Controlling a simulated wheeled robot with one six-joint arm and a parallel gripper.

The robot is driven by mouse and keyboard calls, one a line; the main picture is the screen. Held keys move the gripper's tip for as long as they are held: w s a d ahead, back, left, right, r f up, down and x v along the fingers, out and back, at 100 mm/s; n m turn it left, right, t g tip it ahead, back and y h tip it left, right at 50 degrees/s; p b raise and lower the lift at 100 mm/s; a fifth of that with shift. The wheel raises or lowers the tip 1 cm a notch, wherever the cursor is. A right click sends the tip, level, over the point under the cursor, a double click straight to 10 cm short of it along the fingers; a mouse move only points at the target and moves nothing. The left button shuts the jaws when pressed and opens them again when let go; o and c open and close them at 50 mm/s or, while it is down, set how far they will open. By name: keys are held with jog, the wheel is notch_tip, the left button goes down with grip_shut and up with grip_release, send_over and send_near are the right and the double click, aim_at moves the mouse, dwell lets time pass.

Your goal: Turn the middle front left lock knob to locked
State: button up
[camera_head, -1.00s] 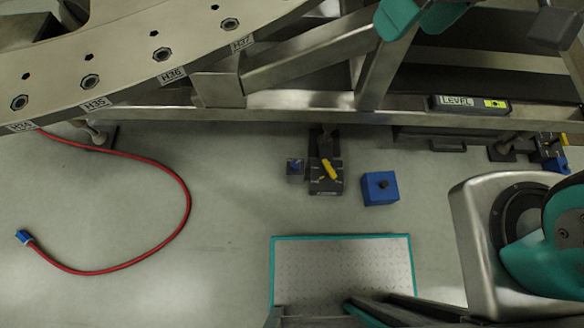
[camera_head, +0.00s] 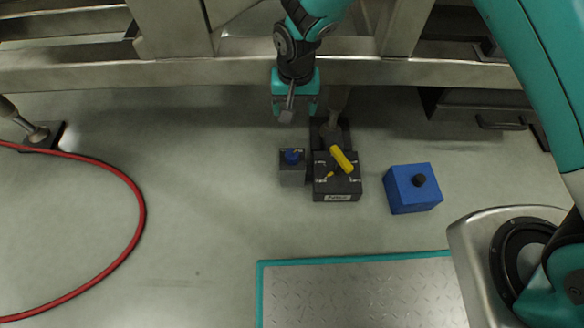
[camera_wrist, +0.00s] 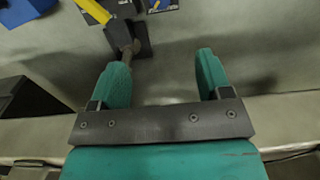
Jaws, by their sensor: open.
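A small grey box (camera_head: 292,175) with a blue knob (camera_head: 291,156) on top stands on the floor, against the left side of a dark box (camera_head: 337,188) with a yellow lever (camera_head: 342,159). The knob's markings are too small to read. My gripper (camera_head: 297,112) hangs just behind the grey box, apart from the knob, pointing down. In the wrist view my gripper (camera_wrist: 162,62) is open, with nothing between its two teal fingers. The yellow lever (camera_wrist: 94,10) and part of the small box (camera_wrist: 160,5) show at that view's top edge.
A blue box (camera_head: 412,190) with a black knob stands to the right. A metal beam (camera_head: 180,74) runs behind, with a support foot by the dark box. A teal-edged tread plate (camera_head: 360,295) lies in front. A red hose (camera_head: 138,235) curves at left; floor between is clear.

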aim_at(292, 154)
jog(key=f+b, duration=0.5)
jog(key=f, duration=0.6)
jog(key=f+b, duration=0.5)
jog(key=f, duration=0.5)
jog(key=shift+a+f, duration=0.2)
jog(key=shift+f, duration=0.15)
jog(key=c, duration=0.9)
